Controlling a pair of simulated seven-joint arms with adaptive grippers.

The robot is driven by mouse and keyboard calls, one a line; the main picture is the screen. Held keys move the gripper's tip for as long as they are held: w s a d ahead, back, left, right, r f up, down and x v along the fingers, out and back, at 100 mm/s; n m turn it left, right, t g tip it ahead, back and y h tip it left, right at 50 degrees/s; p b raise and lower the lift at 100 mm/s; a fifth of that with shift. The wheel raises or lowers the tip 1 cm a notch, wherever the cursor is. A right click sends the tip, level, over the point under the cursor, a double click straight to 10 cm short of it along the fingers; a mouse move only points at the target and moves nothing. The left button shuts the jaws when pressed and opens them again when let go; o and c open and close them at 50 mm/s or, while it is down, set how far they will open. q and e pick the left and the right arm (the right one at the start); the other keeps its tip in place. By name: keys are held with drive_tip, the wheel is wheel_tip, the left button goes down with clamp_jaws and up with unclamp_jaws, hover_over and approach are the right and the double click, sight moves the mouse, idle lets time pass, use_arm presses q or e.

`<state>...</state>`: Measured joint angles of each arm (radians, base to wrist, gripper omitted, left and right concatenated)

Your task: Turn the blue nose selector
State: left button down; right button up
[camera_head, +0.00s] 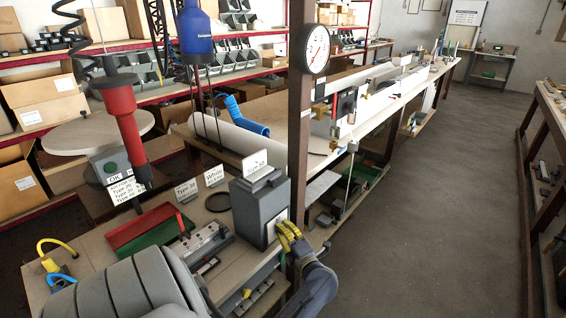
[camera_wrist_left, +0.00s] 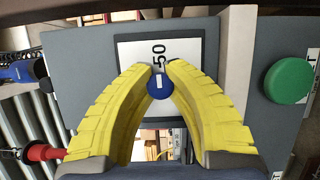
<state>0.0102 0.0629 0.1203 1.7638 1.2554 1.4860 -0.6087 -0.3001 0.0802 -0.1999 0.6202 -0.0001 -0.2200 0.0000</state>
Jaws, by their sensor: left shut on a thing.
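The blue nose selector (camera_wrist_left: 159,86) is a small round knob with a white mark, in front of a white plate reading "50" (camera_wrist_left: 160,52). My left gripper (camera_wrist_left: 161,70) has its two yellow fingers closed around the knob, one on each side. In the head view my left gripper (camera_head: 286,230) is at the front face of the grey box (camera_head: 258,208), by its white plate. The knob is hidden there behind the fingers. My right gripper is not seen in either view.
A green button (camera_wrist_left: 288,82) stands to the right of the knob in the wrist view. A red and green tray (camera_head: 150,232) and a dark fixture (camera_head: 205,240) lie on the bench left of the box. The aisle floor (camera_head: 430,210) on the right is clear.

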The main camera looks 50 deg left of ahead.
use_arm(q)
drive_tip(key=shift+w+d+m, duration=0.2)
drive_tip(key=shift+m, duration=0.2)
drive_tip(key=c, duration=1.6)
unclamp_jaws()
drive_tip(key=shift+w+d, duration=0.1)
drive_tip(key=o, duration=0.4)
drive_tip(key=shift+o, duration=0.2)
drive_tip(key=shift+s, duration=0.2)
drive_tip(key=v, duration=0.7)
drive_tip(key=shift+d+r, duration=0.1)
